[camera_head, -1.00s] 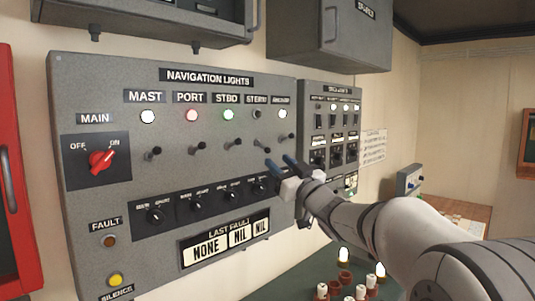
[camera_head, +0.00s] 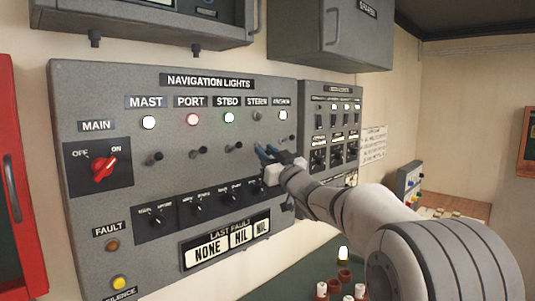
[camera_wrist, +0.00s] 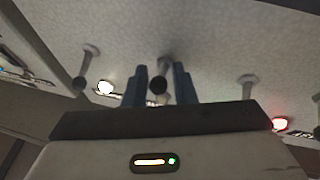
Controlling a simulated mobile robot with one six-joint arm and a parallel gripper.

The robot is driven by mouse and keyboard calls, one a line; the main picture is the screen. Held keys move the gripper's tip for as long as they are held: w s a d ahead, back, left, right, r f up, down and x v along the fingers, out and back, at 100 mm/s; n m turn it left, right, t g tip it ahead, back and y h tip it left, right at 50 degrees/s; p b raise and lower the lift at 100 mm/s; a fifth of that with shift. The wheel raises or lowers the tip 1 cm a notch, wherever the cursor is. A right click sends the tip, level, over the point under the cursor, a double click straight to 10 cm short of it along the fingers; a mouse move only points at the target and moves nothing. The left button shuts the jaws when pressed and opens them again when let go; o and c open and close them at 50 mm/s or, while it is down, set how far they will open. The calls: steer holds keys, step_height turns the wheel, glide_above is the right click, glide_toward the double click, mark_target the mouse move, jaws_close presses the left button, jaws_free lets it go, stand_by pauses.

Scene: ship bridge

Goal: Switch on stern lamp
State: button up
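The NAVIGATION LIGHTS panel (camera_head: 130,185) is a grey box on the wall. The stern lamp (camera_head: 257,116) under its label is dark. My gripper (camera_head: 266,152) is at the panel just below this lamp, and it hides the stern toggle in the head view. In the wrist view, one toggle lever (camera_wrist: 160,72) stands between the two blue fingers of my gripper (camera_wrist: 159,88). The fingers are apart, with a gap beside the lever; whether either touches it, I cannot tell.
The mast (camera_head: 148,122), port (camera_head: 193,119), starboard (camera_head: 229,117) and rightmost (camera_head: 283,115) lamps are lit. The starboard toggle (camera_head: 236,147) and rightmost toggle (camera_head: 291,140) flank my gripper. The main switch (camera_head: 103,168) is red. Small knobs sit below the toggles.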

jaws_close()
steer(key=shift+r+p, duration=0.15)
steer(key=shift+p, duration=0.2)
steer(key=r+g+p, duration=0.1)
steer(key=p, duration=0.2)
steer(key=shift+d+h, duration=0.1)
steer(key=shift+h, duration=0.3)
steer(key=r+g+h+p, duration=0.1)
steer(key=p, duration=0.4)
steer(key=shift+s+n+g+p, duration=0.1)
steer(key=shift+n+g+p, duration=0.2)
steer(key=shift+n, duration=0.1)
steer(key=g+h+p, duration=0.1)
steer(key=g+p, duration=0.1)
steer(key=p, duration=0.1)
steer(key=shift+r+n+g+h, duration=0.4)
steer(key=shift+g+h, duration=0.3)
steer(key=shift+g, duration=0.1)
